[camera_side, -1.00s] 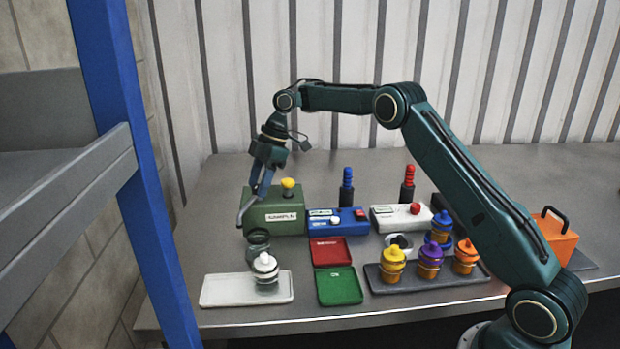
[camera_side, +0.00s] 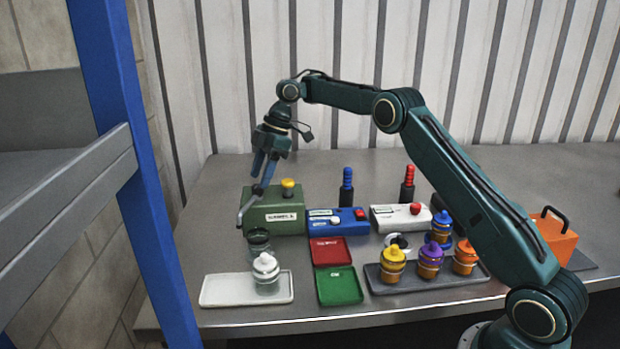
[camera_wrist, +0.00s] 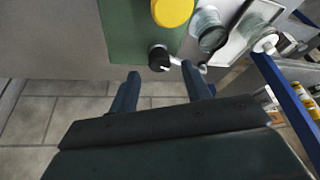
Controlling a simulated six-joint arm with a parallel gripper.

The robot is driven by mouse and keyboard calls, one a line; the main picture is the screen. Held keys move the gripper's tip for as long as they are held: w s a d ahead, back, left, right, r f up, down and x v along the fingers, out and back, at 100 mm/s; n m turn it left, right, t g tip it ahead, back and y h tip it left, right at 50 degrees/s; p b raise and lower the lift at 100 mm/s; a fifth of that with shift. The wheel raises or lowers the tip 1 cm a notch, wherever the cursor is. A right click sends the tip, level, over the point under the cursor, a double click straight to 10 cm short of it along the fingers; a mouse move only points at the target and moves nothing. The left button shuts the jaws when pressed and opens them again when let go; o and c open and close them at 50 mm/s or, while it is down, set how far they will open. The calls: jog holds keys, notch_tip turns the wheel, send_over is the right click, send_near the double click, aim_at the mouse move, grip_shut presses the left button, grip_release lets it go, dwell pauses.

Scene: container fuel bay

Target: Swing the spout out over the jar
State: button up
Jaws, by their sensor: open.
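The green sample box (camera_side: 275,217) stands at the back left of the bench, with a yellow button (camera_side: 288,183) on top. Its thin grey spout (camera_side: 246,205) bends down at the box's left side. In the wrist view, a dark knob (camera_wrist: 158,57) sits at the spout's base. An open glass jar (camera_side: 258,243) stands in front of the box; it also shows in the wrist view (camera_wrist: 208,28). The spout tip appears beside the jar's mouth, left of it in the side view. My gripper (camera_side: 264,170) is open and empty, fingers above the spout and apart from it.
A white tray (camera_side: 220,291) holds a white-capped jar (camera_side: 265,268). Red (camera_side: 329,252) and green (camera_side: 338,287) trays lie to the right, then blue (camera_side: 338,222) and white (camera_side: 400,218) boxes and a dark rack (camera_side: 430,288) of capped jars. A blue post (camera_side: 150,190) stands left.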

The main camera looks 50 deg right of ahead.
jog(key=shift+d+r, duration=0.25)
jog(key=s+d, duration=0.4)
jog(key=d, duration=0.7)
jog(key=shift+s, duration=0.3)
jog(key=w+a+r+m+t+h, duration=0.2)
jog(key=w+a+r+m, duration=0.3)
jog(key=a+m, duration=0.5)
jog(key=s+a+r+m+h, duration=0.4)
jog(key=s+a+r+m, duration=0.1)
jog(key=m, duration=0.3)
jog(key=shift+s+t, duration=0.15)
jog(key=shift+t, duration=0.15)
